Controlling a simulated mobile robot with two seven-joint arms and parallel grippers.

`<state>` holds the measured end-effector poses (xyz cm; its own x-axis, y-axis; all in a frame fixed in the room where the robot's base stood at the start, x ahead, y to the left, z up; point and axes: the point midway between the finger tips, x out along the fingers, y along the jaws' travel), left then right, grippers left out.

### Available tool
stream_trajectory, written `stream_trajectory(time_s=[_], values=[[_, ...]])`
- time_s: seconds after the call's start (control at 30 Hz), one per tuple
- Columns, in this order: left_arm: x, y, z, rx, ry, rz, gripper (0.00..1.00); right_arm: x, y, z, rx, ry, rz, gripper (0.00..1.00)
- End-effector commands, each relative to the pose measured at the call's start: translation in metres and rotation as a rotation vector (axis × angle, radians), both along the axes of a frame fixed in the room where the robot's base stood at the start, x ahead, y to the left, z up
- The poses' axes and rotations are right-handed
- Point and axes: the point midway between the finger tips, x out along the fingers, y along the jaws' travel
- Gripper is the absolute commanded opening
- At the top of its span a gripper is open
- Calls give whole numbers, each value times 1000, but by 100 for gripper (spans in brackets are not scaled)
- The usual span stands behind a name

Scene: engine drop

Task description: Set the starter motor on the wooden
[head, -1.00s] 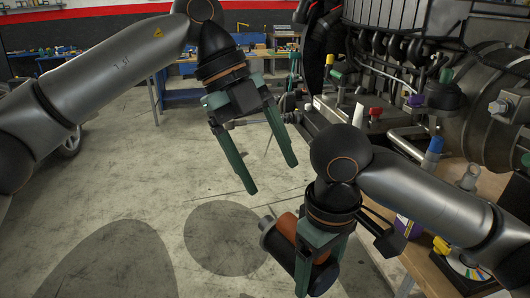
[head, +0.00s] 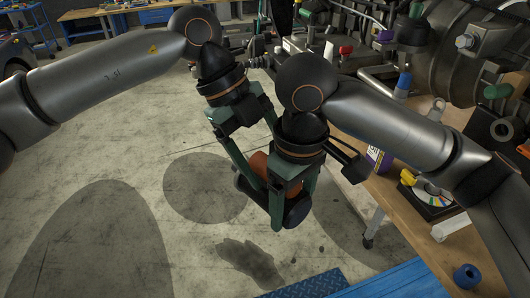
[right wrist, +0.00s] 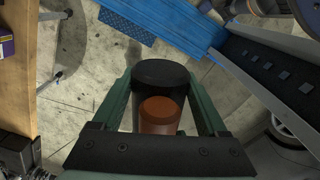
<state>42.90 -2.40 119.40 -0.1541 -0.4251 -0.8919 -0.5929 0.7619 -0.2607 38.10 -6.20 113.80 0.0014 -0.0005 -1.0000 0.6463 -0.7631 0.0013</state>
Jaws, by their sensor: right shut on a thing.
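The starter motor, a black cylinder with a copper-orange smaller cylinder beside it (head: 262,165), hangs above the floor in the head view. My right gripper (head: 290,205) is shut on it. In the right wrist view the motor (right wrist: 160,78) sits between the two green fingers. My left gripper (head: 255,140) is open close beside the motor, at its left; part of it is hidden behind my right wrist, and I cannot tell if it touches the motor. A wooden worktop (head: 388,187) is at the right; it also shows at the left of the right wrist view (right wrist: 18,80).
A purple-labelled container (head: 377,158), a black tray with a disc (head: 428,192) and a blue round part (head: 467,277) are on the worktop. The engine (head: 465,60) stands behind. A blue structure (head: 390,282) is at the bottom. Floor at left is open.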

Motion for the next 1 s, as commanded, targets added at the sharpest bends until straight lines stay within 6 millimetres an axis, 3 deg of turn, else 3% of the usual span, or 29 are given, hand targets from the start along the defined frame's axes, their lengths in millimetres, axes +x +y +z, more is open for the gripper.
stream_trajectory(time_s=[0.07,0.73,1.0], values=[[0,0,0,0,0,0,75,0,0,1,3,-3,0,0],[2,-1,1,-6,-5,3,0,-2,4,2,10,-1,14,0],[2,-1,1,-5,-7,3,0,-3,4,2,11,-1,19,0]])
